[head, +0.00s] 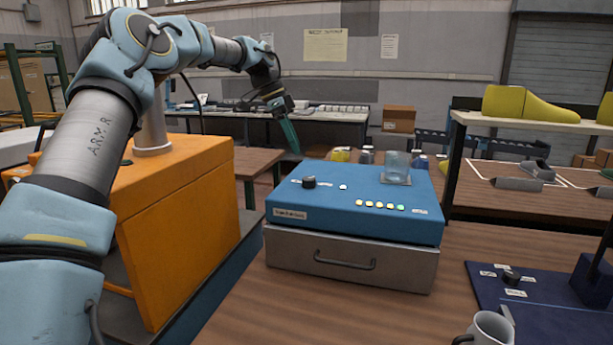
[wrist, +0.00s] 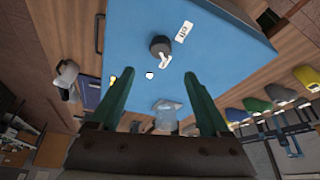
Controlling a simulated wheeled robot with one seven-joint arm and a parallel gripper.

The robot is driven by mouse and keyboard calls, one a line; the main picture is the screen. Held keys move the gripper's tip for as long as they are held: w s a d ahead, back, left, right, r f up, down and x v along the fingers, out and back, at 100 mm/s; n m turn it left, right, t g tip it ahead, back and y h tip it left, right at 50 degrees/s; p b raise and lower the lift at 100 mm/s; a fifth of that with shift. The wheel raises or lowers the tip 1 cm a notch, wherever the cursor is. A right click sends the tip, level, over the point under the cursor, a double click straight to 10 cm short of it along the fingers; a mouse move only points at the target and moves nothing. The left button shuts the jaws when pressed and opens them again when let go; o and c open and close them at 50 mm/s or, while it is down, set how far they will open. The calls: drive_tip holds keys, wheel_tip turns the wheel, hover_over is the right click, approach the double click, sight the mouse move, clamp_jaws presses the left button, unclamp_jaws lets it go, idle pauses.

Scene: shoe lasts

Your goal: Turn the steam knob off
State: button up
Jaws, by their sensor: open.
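A black round knob (head: 309,182) stands on the top left of a blue box (head: 345,211). In the wrist view the knob (wrist: 160,46) has a pale pointer mark at its lower edge, and a small white label (wrist: 183,31) lies to its upper right. A second black knob (head: 511,277) stands on a dark blue panel at the lower right. I cannot read which knob is the steam knob. My gripper (head: 291,136) is open and empty, above and behind the blue box. In the wrist view its green fingers (wrist: 155,79) are spread, apart from the knob.
A clear container (head: 397,163) stands at the back of the blue box. A grey drawer (head: 348,262) is underneath. A mug (head: 490,328) stands at the lower right.

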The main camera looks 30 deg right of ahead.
sight(310, 178)
drive_tip(key=p+x, duration=0.3)
drive_tip(key=x, duration=0.7)
drive_tip(key=shift+f, duration=0.3)
drive_tip(key=shift+c, duration=0.2)
clamp_jaws()
